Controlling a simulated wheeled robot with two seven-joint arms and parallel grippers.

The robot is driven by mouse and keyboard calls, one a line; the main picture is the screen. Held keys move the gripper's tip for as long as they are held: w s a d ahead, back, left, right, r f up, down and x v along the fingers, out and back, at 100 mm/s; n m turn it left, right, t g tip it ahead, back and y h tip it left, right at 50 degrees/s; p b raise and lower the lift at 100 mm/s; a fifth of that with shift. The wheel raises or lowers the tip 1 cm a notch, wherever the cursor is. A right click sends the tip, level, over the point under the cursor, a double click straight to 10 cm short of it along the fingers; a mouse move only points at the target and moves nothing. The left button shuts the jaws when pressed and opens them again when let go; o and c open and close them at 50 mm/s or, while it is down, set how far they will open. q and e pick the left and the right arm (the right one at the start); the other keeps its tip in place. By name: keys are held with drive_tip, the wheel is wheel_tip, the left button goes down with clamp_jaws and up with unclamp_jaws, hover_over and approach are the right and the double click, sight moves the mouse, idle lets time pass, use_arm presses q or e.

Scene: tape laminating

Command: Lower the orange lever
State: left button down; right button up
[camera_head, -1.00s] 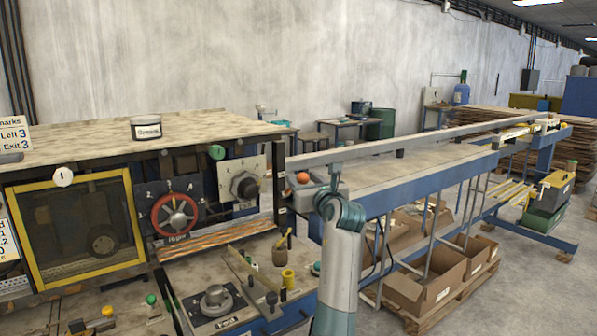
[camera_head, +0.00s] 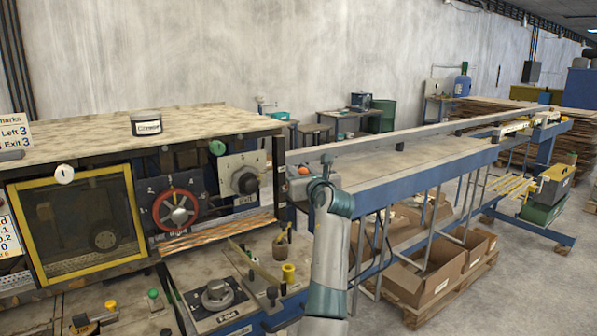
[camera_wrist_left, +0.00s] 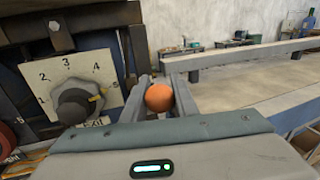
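The orange lever shows as a round orange knob (camera_head: 303,170) at the right end of the machine front, beside the dial panel. It also shows between the fingers in the left wrist view (camera_wrist_left: 159,97). My left gripper (camera_head: 301,184) is at the knob, with one finger on each side of it. The knob hides the inner edges of the fingers, so I cannot tell whether they press on it or only stand around it. The lever's stalk is hidden. My right gripper is not in view.
A numbered dial with a dark knob (camera_head: 246,181) sits just left of the lever, and a red handwheel (camera_head: 175,209) farther left. A long blue-sided conveyor table (camera_head: 400,185) runs off to the right. Cardboard boxes (camera_head: 425,282) stand below it.

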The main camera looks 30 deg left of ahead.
use_arm(q)
drive_tip(key=s+d+f+m+t+y+b, duration=0.1)
drive_tip(key=d+f+t+y+b, duration=0.2)
drive_tip(key=f+b, duration=0.4)
drive_tip(key=shift+s+d+f+m, duration=0.2)
drive_tip(key=shift+f+m, duration=0.1)
drive_tip(key=shift+f, duration=0.35)
idle(0.3)
drive_tip(key=shift+f, duration=0.15)
idle(0.4)
idle(0.4)
drive_tip(key=c, duration=1.4)
unclamp_jaws()
drive_tip(key=shift+d, duration=0.1)
drive_tip(key=shift+c, duration=0.2)
drive_tip(key=shift+w, duration=0.15)
drive_tip(key=shift+t, duration=0.3)
